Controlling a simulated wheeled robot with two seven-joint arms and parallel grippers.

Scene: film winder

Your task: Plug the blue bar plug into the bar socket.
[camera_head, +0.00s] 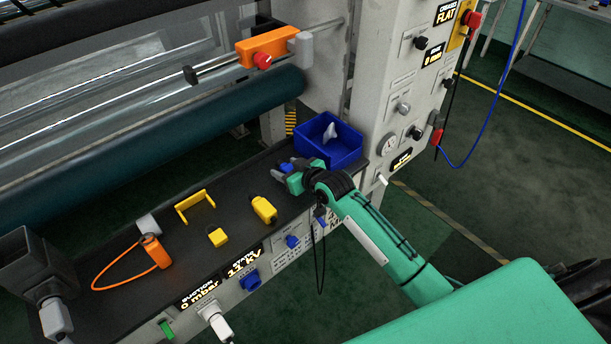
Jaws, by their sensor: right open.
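My right gripper (288,174) reaches in from the lower right over the right end of the dark shelf. Its jaws are open. A small blue piece (287,168), possibly the blue bar plug, shows at its fingertips, partly hidden by them. I cannot tell whether the fingers touch it. I cannot tell which is the bar socket. My left gripper is not in view.
A blue bin (332,147) with a grey piece stands just behind the gripper. A black cable (321,270) hangs in front.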

